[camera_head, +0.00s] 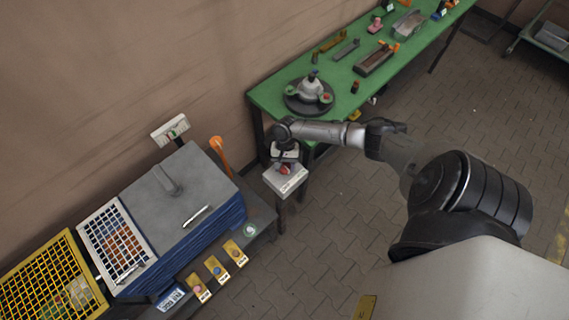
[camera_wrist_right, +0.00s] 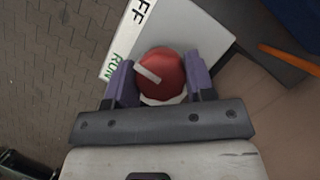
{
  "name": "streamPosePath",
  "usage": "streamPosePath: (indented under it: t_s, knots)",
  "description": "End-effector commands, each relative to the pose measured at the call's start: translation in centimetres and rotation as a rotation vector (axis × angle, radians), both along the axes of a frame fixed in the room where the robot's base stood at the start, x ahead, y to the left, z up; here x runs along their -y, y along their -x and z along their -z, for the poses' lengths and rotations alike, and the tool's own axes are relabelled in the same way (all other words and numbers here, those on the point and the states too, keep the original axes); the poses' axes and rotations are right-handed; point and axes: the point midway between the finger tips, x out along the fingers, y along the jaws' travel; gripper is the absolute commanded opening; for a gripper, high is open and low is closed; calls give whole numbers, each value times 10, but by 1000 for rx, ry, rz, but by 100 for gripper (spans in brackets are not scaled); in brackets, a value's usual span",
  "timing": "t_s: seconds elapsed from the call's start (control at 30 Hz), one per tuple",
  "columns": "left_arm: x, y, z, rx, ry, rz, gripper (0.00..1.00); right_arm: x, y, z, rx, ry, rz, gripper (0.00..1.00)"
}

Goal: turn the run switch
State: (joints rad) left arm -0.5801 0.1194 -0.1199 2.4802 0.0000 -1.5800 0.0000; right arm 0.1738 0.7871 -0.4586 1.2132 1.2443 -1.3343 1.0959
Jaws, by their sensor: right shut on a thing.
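The run switch is a red round knob (camera_wrist_right: 161,74) with a white pointer bar, on a pale box (camera_wrist_right: 190,35) lettered "RUN" and "OFF" in the right wrist view. The pointer slants toward the upper left, between the two words. My right gripper (camera_wrist_right: 160,82) is shut on the knob, one purple finger on each side. In the head view the right gripper (camera_head: 284,158) reaches down over the switch box (camera_head: 286,181), with a bit of the red knob (camera_head: 284,170) showing under it. My left gripper is not in view.
A green workbench (camera_head: 270,95) with a round turntable (camera_head: 309,97) and several parts stands behind the switch box. To the left are a grey-lidded blue machine (camera_head: 180,190), a white grid basket (camera_head: 115,245), a yellow grid (camera_head: 50,280) and small yellow button boxes (camera_head: 236,253). Paved floor (camera_head: 340,215) is open at right.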

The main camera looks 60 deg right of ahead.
Motion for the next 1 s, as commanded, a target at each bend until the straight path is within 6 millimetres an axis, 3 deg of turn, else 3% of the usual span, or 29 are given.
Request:
streamPosePath:
  t_s: [0.6, 1.0]
  knots:
    - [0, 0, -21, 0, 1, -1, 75, -1, 0, -1, 0, -1, -544, 26]
    - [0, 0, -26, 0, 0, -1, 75, 0, -1, -1, 1, 0, -733, 26]
